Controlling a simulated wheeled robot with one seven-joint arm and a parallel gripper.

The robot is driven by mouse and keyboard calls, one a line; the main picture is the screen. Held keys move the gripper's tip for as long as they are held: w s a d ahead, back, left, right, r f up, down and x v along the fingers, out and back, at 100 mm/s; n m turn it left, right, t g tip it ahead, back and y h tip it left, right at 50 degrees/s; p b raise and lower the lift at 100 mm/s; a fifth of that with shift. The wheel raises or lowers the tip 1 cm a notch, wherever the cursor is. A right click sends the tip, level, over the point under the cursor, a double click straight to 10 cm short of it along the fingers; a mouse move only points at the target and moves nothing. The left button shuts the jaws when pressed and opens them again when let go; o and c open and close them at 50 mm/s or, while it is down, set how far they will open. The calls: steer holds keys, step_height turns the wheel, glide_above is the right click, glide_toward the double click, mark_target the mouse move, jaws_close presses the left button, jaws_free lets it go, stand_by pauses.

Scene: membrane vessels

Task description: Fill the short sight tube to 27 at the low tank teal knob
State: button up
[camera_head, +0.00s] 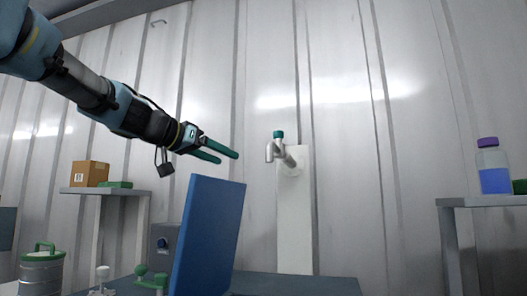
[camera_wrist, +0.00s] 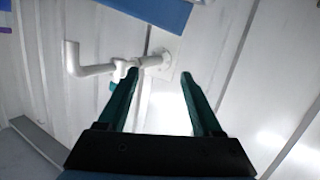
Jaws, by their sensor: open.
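A white tap with a bent spout (camera_head: 270,151) sticks out from a white wall panel (camera_head: 294,225) in the head view. A teal knob (camera_head: 278,134) sits on top of it. My gripper (camera_head: 229,158) is open and empty, left of the tap at about its height. In the wrist view my gripper (camera_wrist: 159,73) has its fingers apart. The white tap pipe (camera_wrist: 95,69) runs behind the left fingertip there; I cannot tell whether they touch. The low tank and the short sight tube cannot be made out, and no scale reading shows.
A tilted blue board (camera_head: 207,235) stands below my gripper. A left shelf holds a cardboard box (camera_head: 90,173); a right shelf holds a purple-capped bottle of blue liquid (camera_head: 493,172). A green-handled canister (camera_head: 41,273) and a green valve handle (camera_head: 152,280) are low left.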

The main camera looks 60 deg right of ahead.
mark_target(274, 133)
steer(key=s+d+r+m+g+h+b, duration=0.1)
steer(key=s+d+r+m+g+h, duration=0.15)
steer(key=s+r, duration=0.45)
steer(key=shift+m+y, duration=0.25)
steer(key=shift+y, duration=0.1)
steer(key=p+x, duration=0.4)
steer(key=x, duration=0.5)
steer(key=shift+p, duration=0.35)
steer(key=shift+s+d+f, duration=0.15)
steer(key=shift+d, duration=0.35)
steer(key=shift+c, duration=0.4)
jaws_close()
